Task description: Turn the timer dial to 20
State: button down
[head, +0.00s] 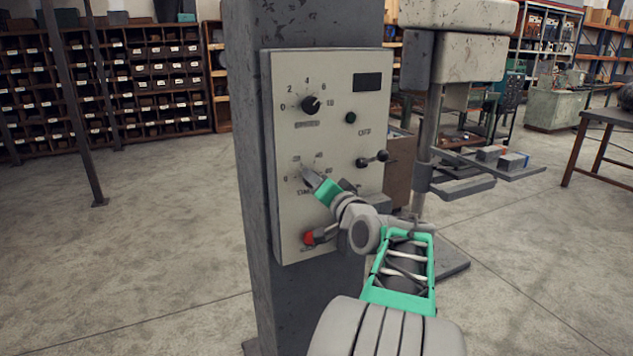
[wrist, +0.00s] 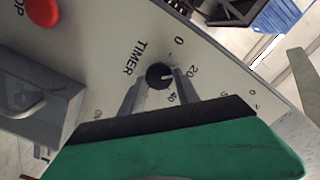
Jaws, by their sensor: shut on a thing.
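The timer dial (wrist: 158,74) is a small round black knob on the pale control panel (head: 340,125), above the word TIMER in the head view. In the wrist view my gripper (wrist: 160,80) has one finger on each side of the dial and is shut on it. The dial's short white mark points roughly at the printed 20 (wrist: 191,71); the 0 and 40 lie on either side of that number.
A drill press (head: 458,60) stands close on the right.

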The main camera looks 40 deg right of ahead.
jog(key=shift+m, duration=1.3)
jog(key=shift+p, duration=0.3)
jog(key=c, duration=0.9)
grip_release()
jog(key=shift+s, duration=0.1)
jog(key=b+v, duration=0.1)
jog(key=v, duration=0.6)
jog(key=shift+s+a+b, duration=0.15)
jog(key=shift+s+b, duration=0.15)
